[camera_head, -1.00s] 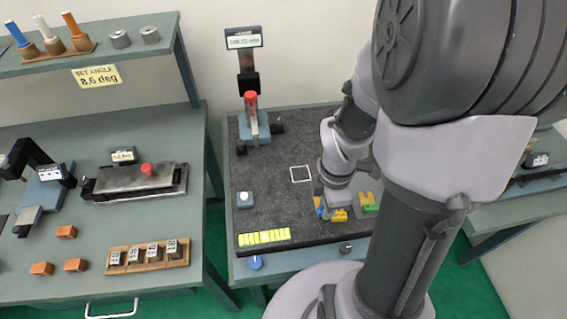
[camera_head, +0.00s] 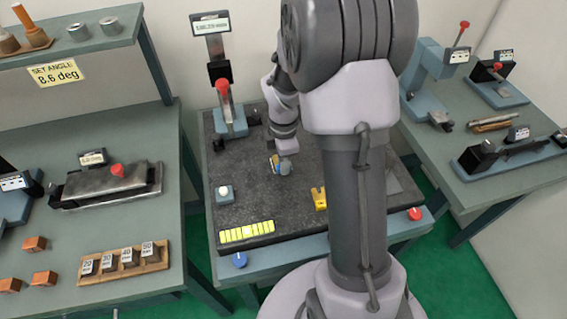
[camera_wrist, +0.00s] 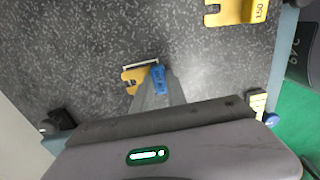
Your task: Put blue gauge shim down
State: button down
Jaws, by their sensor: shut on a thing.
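My gripper (camera_wrist: 163,88) is shut on the blue gauge shim (camera_wrist: 160,78), which shows as a small blue piece at the fingertips in the wrist view. In the head view the blue shim (camera_head: 272,164) is low over the dark speckled plate (camera_head: 255,185). A white outlined square (camera_wrist: 141,65) lies on the plate right by the fingertips, partly covered. A notched yellow piece (camera_wrist: 132,79) is beside the blue shim. I cannot tell whether it is joined to the shim, nor whether the shim touches the plate.
A yellow notched block marked 150 (camera_wrist: 228,12) stands on the plate, apart from my gripper. A gauge stand with a red top (camera_head: 224,100) is behind, a white button box (camera_head: 225,192) and yellow-green strip (camera_head: 247,232) at left. Bare plate lies between.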

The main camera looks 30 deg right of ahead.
jog(key=c, duration=1.3)
grip_release()
jog(key=shift+f, duration=0.15)
jog(key=shift+c, duration=0.2)
